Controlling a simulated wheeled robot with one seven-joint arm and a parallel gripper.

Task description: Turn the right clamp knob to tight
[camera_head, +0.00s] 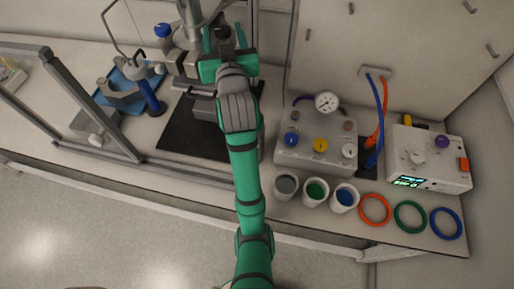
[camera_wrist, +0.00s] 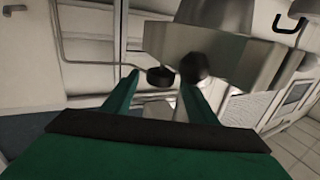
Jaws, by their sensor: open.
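The grey metal reactor (camera_head: 187,36) stands at the top of the head view, partly hidden by my arm. My gripper (camera_head: 224,36) is at its right side, with its two green fingers apart. A dark knob (camera_head: 223,32) shows between the fingers in the head view. In the wrist view my open gripper (camera_wrist: 160,84) faces a grey clamp block (camera_wrist: 215,52). A round black knob (camera_wrist: 195,67) sits at the block, just beyond the right fingertip. A second black knob (camera_wrist: 160,76) shows between the fingertips. I cannot tell which is the right clamp knob, or whether a finger touches either.
A metal frame (camera_head: 95,105) and a blue tray (camera_head: 108,98) stand left of the reactor. A gauge box (camera_head: 316,150), cups (camera_head: 314,192), coloured rings (camera_head: 410,215) and a white control box (camera_head: 430,160) are to the right. The bench front between frame and cups is mostly clear.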

